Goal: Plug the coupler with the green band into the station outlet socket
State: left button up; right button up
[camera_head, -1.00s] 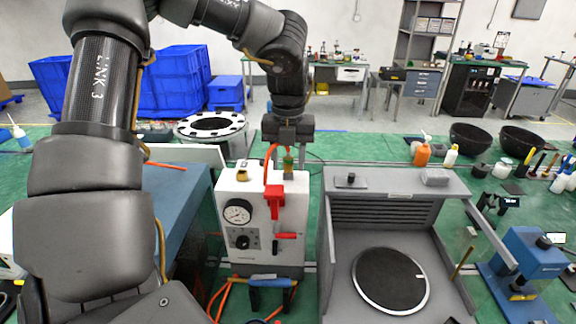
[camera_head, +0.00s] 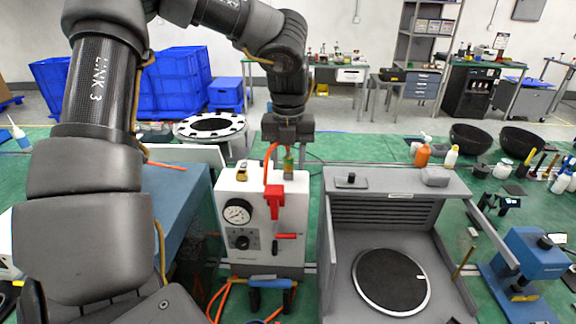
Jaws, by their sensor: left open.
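The white station box (camera_head: 232,268) stands on the green bench, with a round gauge, a black knob and red levers on its front. The coupler with the green band (camera_head: 288,160) is upright at the top of the box, toward its right side. An orange hose (camera_head: 268,158) curves beside it. My left gripper (camera_head: 288,146) points down from above, open, right over the coupler. Its fingertips are too small to make out clearly. The outlet socket is not clearly visible; I cannot tell whether the coupler is seated in it. My right gripper is not in view.
A grey open enclosure (camera_head: 340,255) with a black round plate (camera_head: 391,280) stands close to the right. A small brass-coloured fitting (camera_head: 242,172) sits on the box's top left. Orange hoses hang below the box. A blue device (camera_head: 535,256) stands at far right.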

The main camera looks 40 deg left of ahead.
aim_at(288, 151)
pick_arm(q)
grip_shut()
jog(key=shift+r, duration=0.15)
jog(key=shift+r+p, duration=2.3)
jog(key=shift+r, duration=0.6)
jog(key=c, duration=0.7)
grip_release()
grip_shut()
